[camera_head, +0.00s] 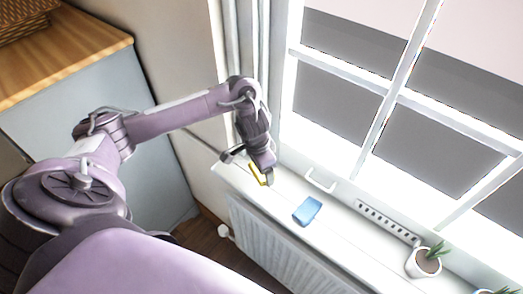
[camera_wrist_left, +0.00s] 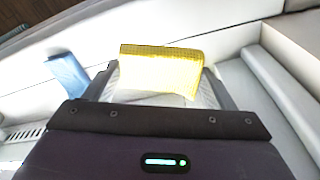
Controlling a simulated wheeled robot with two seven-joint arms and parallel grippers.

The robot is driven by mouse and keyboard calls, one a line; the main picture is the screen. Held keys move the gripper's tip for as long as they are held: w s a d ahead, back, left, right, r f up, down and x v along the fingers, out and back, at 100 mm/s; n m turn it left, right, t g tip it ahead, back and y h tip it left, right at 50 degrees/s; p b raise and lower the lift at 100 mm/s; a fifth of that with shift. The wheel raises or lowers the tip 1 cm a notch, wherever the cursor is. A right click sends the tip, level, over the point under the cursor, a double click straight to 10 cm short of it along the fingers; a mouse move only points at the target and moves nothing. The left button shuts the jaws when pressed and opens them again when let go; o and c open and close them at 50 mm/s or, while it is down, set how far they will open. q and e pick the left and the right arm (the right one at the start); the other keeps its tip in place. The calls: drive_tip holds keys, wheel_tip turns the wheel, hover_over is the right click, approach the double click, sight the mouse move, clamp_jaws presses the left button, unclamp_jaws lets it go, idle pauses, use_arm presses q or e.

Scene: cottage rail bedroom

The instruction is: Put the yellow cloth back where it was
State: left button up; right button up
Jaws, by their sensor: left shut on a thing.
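The yellow cloth (camera_head: 257,174) is between the fingers of my left gripper (camera_head: 251,169), over the left end of the white windowsill (camera_head: 283,200). In the left wrist view the yellow cloth (camera_wrist_left: 160,68) is a flat, folded rectangle spanning the gap between the fingers of my left gripper (camera_wrist_left: 160,88). The gripper is shut on it. I cannot tell whether the cloth touches the sill. My right gripper is not in view.
A blue folded cloth (camera_head: 307,210) lies on the sill to the right; it also shows in the left wrist view (camera_wrist_left: 68,76). A window handle (camera_head: 321,182), a slotted vent (camera_head: 388,222) and a potted plant (camera_head: 425,262) are further along. A radiator (camera_head: 265,245) is below.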

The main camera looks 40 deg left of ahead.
sight(262, 178)
use_arm(q)
wheel_tip(262, 178, down, 2)
drive_tip(key=shift+d+f+b, duration=0.1)
drive_tip(key=shift+f+b, duration=0.15)
drive_tip(key=shift+b, duration=0.05)
drive_tip(key=shift+f, duration=1.65)
drive_tip(key=shift+f, duration=0.1)
drive_tip(key=o, duration=0.9)
drive_tip(key=shift+o, duration=0.2)
drive_tip(key=r+p, duration=0.1)
drive_tip(key=r, duration=0.3)
drive_tip(key=r+p, duration=0.1)
drive_tip(key=r, duration=0.3)
drive_tip(key=s+r+p, duration=0.1)
drive_tip(key=r, duration=0.3)
drive_tip(key=shift+s+a+r, duration=0.1)
drive_tip(key=shift+a, duration=0.3)
